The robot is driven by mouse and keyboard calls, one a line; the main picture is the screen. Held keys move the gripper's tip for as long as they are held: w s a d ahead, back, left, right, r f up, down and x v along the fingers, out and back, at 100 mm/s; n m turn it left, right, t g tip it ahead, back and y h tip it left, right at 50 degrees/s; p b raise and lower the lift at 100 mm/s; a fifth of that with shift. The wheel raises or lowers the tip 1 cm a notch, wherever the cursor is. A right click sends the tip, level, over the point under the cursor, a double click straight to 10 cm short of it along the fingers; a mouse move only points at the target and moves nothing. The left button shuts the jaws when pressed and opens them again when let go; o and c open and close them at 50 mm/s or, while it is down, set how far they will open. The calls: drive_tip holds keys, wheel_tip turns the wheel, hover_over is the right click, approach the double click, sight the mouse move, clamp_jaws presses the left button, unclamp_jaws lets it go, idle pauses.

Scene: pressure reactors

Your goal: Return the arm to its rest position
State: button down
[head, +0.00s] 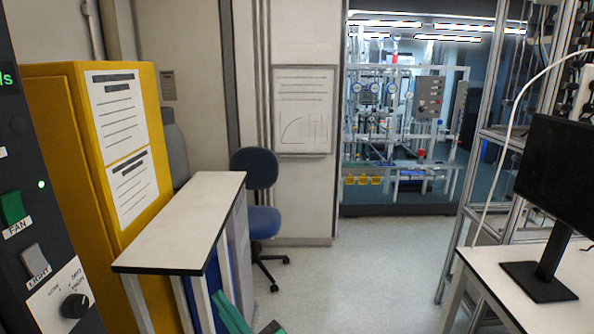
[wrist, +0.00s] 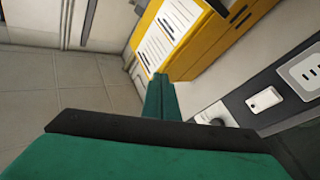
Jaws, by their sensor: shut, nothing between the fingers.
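My gripper (wrist: 162,97) shows in the wrist view as green fingers, with a wide green part and a black edge across the bottom of the picture. The fingers are shut with nothing between them. They point towards the floor and wall beside a yellow cabinet and a grey control panel (wrist: 255,105). In the head view, a green piece of my arm or gripper (head: 232,315) shows at the bottom edge, below the end of a white bench; most of the arm is out of view.
The control panel (head: 45,255) with a green FAN switch, LIGHT switch and knob stands close at left. Behind it are the yellow cabinet (head: 75,150) and white bench (head: 190,215). A blue chair (head: 262,221) stands beyond. A desk with a monitor (head: 555,180) is at right. The middle floor (head: 370,275) is clear.

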drive_tip(key=s+d+f+m+t+h, duration=0.1)
drive_tip(key=s+d+f+m+h, duration=0.3)
drive_tip(key=f, duration=0.4)
drive_tip(key=s+d+f+m+h, duration=0.3)
drive_tip(key=s+f+m+h, duration=0.15)
drive_tip(key=f, duration=0.35)
drive_tip(key=s+d+f+m+t+h, duration=0.1)
drive_tip(key=s+d+f+m+h, duration=0.3)
drive_tip(key=f, duration=0.4)
drive_tip(key=s+d+f+g+h, duration=0.1)
drive_tip(key=s+d, duration=0.1)
drive_tip(key=s, duration=1)
drive_tip(key=s+d+f+m+g+h, duration=0.1)
drive_tip(key=s+d+f, duration=0.1)
drive_tip(key=s, duration=1.1)
drive_tip(key=shift+f, duration=0.15)
drive_tip(key=shift+s, duration=0.1)
